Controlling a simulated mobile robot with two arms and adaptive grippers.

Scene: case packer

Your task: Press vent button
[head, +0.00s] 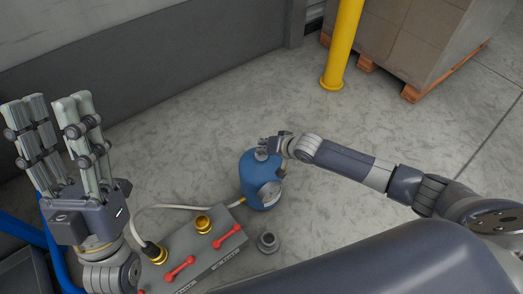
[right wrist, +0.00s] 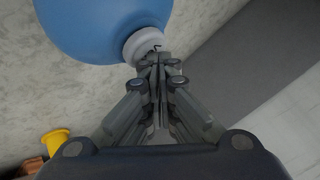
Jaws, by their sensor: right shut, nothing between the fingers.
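A blue tank (head: 262,192) with a round gauge (head: 270,193) on its side stands on the floor in the middle of the head view. In the right wrist view the tank (right wrist: 98,25) shows at the top, with a pale grey cap (right wrist: 143,43) on its end. My right gripper (head: 268,146) is shut and empty at the tank's top; its fingertips (right wrist: 158,60) are close beside the cap in the right wrist view. I cannot tell whether they touch it. My left gripper (head: 50,102) is open and empty, fingers up, at the left.
A grey manifold box (head: 205,250) with red levers (head: 228,237) and yellow fittings (head: 203,224) lies in front of the tank, with a pale hose (head: 175,207) behind it. A small grey fitting (head: 267,242) stands beside it. A yellow post (head: 342,45) and stacked cartons (head: 415,40) are behind.

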